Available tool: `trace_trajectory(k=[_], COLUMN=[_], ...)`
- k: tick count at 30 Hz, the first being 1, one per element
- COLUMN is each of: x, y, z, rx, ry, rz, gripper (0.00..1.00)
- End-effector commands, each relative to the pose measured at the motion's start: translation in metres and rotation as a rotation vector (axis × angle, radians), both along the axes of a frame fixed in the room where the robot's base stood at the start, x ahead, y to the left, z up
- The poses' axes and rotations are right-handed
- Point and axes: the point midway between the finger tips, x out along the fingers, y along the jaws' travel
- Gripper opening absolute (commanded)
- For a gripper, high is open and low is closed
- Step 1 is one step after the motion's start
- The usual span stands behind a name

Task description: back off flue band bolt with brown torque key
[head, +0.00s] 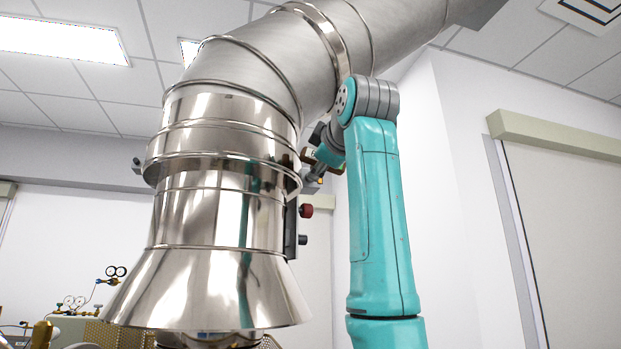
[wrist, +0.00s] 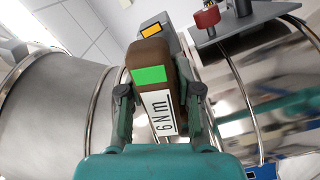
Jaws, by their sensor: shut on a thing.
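A dark panel (head: 290,230) with a red knob (head: 306,211) and a black knob stands close below my gripper. The thick grey duct (head: 270,65) bends overhead. Gauges (head: 112,272) are at the lower left. Open room lies to the right, before the white wall (head: 455,200).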

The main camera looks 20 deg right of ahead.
Motion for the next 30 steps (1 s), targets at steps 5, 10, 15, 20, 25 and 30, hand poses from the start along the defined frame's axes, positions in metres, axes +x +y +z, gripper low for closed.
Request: trace_trajectory(k=[5,10,15,20,25,30], x=[0.0000,0.0000,0.0000,0.0000,0.0000,0.0000], y=[0.0003,0.0003,0.0003,0.0003,0.0004,0.0004], z=[0.0008,0.0008,0.0008,0.0008,0.0008,0.0008], rx=[-0.171,-0.345,-0.416,-0.416,-0.444,-0.515], ry=[-0.002,-0.003,-0.003,-0.003,-0.003,-0.003], rz=[0.000,0.000,0.000,0.000,0.000,0.000], gripper=[0.00,0.00,0.00,0.00,0.00,0.00])
